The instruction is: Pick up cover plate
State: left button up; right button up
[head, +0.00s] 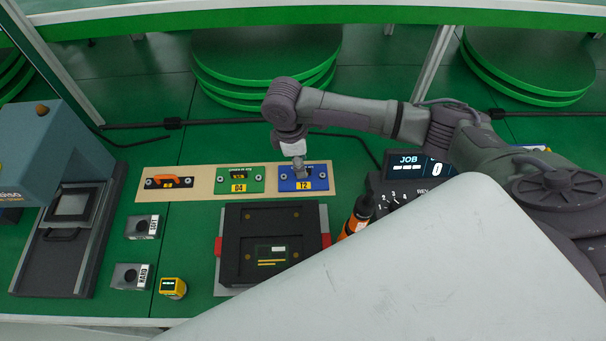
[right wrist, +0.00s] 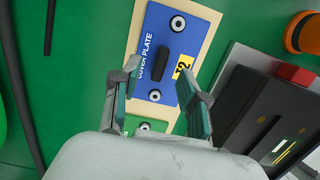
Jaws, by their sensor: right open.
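The cover plate (head: 316,183) is a blue plate marked 12 at the right end of a tan strip. In the right wrist view the cover plate (right wrist: 194,33) shows its printed name, a black raised grip in the middle and two round holes with pale rims. My right gripper (head: 298,172) is over the plate in the head view. In the right wrist view my right gripper (right wrist: 157,88) is open, its two fingers apart near the plate's lower end. Nothing is between the fingers; whether they touch the plate cannot be told. My left gripper is not in view.
A green plate (head: 240,171) marked 04 and an orange-handled piece (head: 178,181) share the tan strip (head: 205,180). A black fixture (head: 235,225) with red side blocks lies in front. An orange bottle (head: 355,222) and a JOB display (head: 408,172) stand at right.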

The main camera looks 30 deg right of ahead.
jog(key=shift+s+d+f, duration=0.1)
jog(key=shift+d+f, duration=0.05)
jog(key=shift+f, duration=0.55)
jog(key=shift+d+f, duration=0.1)
jog(key=shift+f, duration=0.6)
grip_shut()
jog(key=shift+r, duration=0.15)
